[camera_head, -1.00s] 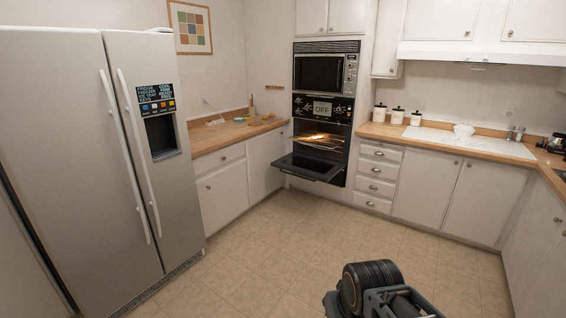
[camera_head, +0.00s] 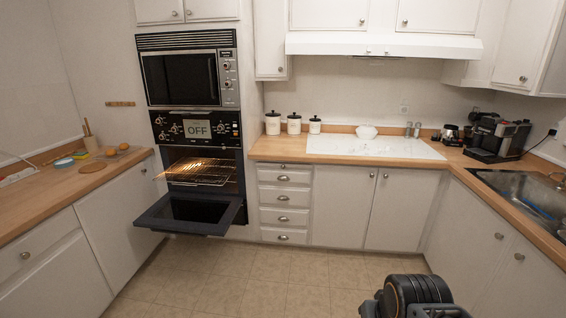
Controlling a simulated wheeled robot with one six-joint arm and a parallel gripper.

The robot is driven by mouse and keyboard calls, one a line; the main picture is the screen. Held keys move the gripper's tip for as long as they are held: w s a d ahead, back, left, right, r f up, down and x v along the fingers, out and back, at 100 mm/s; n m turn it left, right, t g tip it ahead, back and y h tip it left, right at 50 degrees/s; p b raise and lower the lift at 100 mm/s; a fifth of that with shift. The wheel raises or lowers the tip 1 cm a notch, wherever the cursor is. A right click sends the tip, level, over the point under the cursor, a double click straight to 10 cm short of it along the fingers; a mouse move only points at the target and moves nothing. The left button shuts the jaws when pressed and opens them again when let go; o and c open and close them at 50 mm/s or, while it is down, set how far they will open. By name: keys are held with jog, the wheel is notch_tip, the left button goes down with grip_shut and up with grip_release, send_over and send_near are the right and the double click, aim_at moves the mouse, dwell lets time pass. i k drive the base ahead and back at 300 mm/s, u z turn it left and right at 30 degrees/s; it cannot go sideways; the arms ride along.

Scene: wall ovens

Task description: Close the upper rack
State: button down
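The wall oven (camera_head: 197,130) stands left of centre in the head view. Its door (camera_head: 188,212) is swung down, open and roughly level. A lit wire rack (camera_head: 201,172) sits in the upper part of the cavity, and its front edge sticks out past the oven front, above the open door. Whether a second rack is below it is hidden or too dark to tell. Part of my arm (camera_head: 410,296) shows at the bottom right, well apart from the oven. My gripper's fingers are not in view.
A microwave (camera_head: 190,78) is above the oven. Wooden counters run left (camera_head: 60,195) and right (camera_head: 270,152) of it, with drawers (camera_head: 284,205) close to the oven's right side. The tiled floor (camera_head: 255,275) before the oven is clear. A sink (camera_head: 520,190) is far right.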

aim_at(172, 182)
jog(key=u, duration=0.1)
jog(key=i, duration=1.8)
jog(key=u, duration=1.5)
jog(key=i, duration=1.3)
jog(key=u, duration=0.95)
